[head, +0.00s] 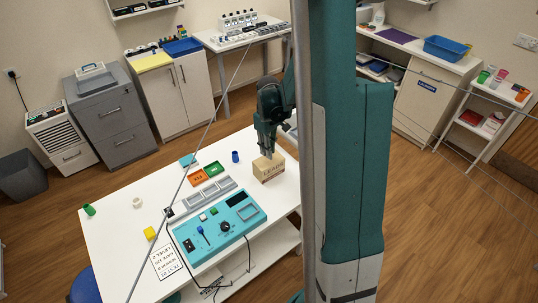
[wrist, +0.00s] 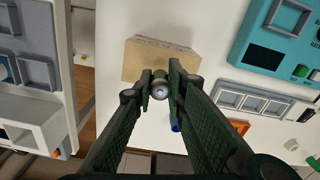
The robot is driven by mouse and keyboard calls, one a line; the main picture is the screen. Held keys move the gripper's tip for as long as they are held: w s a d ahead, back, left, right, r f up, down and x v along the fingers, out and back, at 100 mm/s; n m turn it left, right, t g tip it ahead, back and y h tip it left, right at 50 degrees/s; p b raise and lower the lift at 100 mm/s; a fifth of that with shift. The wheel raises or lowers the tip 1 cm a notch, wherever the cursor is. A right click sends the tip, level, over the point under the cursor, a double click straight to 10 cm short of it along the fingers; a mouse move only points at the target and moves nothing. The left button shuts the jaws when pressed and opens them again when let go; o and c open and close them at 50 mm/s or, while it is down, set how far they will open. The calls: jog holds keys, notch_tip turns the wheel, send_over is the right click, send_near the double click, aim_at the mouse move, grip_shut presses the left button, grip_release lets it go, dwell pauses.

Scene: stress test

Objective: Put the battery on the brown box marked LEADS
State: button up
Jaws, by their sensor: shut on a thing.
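The brown box (head: 271,170) with LEADS lettering stands on the white table in the head view. It also shows in the wrist view (wrist: 150,62), just beyond my fingertips. My gripper (head: 268,150) points down at the top of the box. In the wrist view my gripper (wrist: 160,86) is shut on the battery (wrist: 160,91), seen as a small round silvery end with a dark body between the fingertips. The battery overlaps the box's near edge in that view. I cannot tell whether it touches the box. In the head view the battery is not distinguishable.
A teal panel (head: 219,227) with knobs lies in front of the box on the white table (head: 125,236). Grey trays (head: 208,195) lie behind the panel.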

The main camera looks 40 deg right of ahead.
jog(key=shift+f, duration=1.45)
jog(key=shift+f, duration=0.15)
jog(key=o, duration=0.9)
jog(key=shift+r, duration=6.15)
